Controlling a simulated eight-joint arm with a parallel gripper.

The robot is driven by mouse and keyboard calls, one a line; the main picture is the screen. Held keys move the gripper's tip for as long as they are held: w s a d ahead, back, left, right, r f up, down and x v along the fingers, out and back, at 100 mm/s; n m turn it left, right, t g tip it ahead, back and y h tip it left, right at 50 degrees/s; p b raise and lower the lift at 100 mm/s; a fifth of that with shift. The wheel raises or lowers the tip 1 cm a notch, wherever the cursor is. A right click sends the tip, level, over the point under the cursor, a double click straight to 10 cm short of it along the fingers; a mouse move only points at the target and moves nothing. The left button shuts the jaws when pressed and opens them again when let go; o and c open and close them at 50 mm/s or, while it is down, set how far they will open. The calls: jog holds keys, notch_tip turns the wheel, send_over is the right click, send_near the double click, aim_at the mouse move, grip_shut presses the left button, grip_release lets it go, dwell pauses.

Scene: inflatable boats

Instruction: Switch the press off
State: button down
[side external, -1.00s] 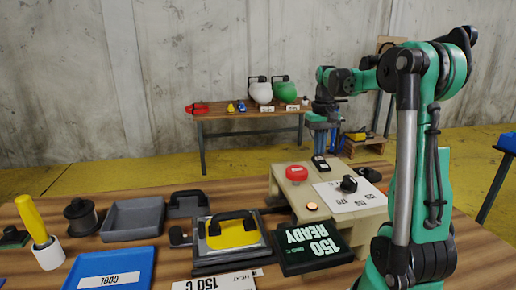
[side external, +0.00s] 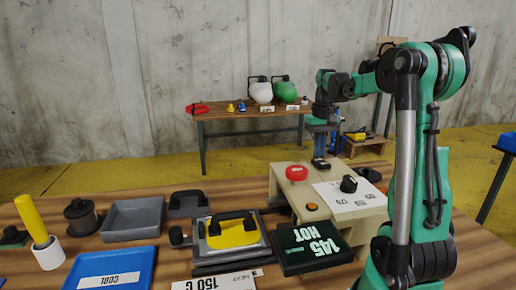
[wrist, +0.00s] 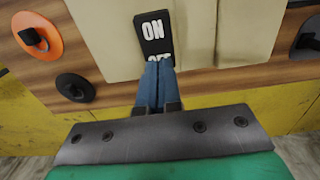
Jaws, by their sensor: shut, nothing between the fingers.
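The beige control box (side external: 283,196) has a red button (side external: 296,172), a black dial (side external: 349,184) on a white panel and a small dull-orange lamp (side external: 311,207). The black rocker switch (side external: 320,164) is at its far edge. In the wrist view, the switch (wrist: 153,30) shows "ON"; the lettering below is partly hidden by my fingertips. The press (side external: 232,234) with yellow top and black handle stands beside a black display (side external: 312,247) reading "145 HOT". My gripper (wrist: 158,64) is shut and empty, its blue fingertips at the switch's lower end; contact is unclear.
A back table (side external: 225,115) holds a white and a green round vessel.

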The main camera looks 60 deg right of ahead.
jog(key=shift+r, duration=3.15)
jog(key=w+a+f+n+t+h, duration=0.15)
jog(key=w+a+n+t, duration=0.35)
jog(key=a, duration=0.8)
jog(key=a+f+n+t+y, duration=0.1)
jog(key=a+f+n, duration=0.3)
jog(key=a, duration=1.1)
notch_tip(320, 180, down, 2)
jog(key=shift+s+a+f+t, duration=0.15)
jog(key=shift+s+t, duration=0.15)
jog(key=shift+t, duration=0.2)
jog(key=shift+y, duration=0.25)
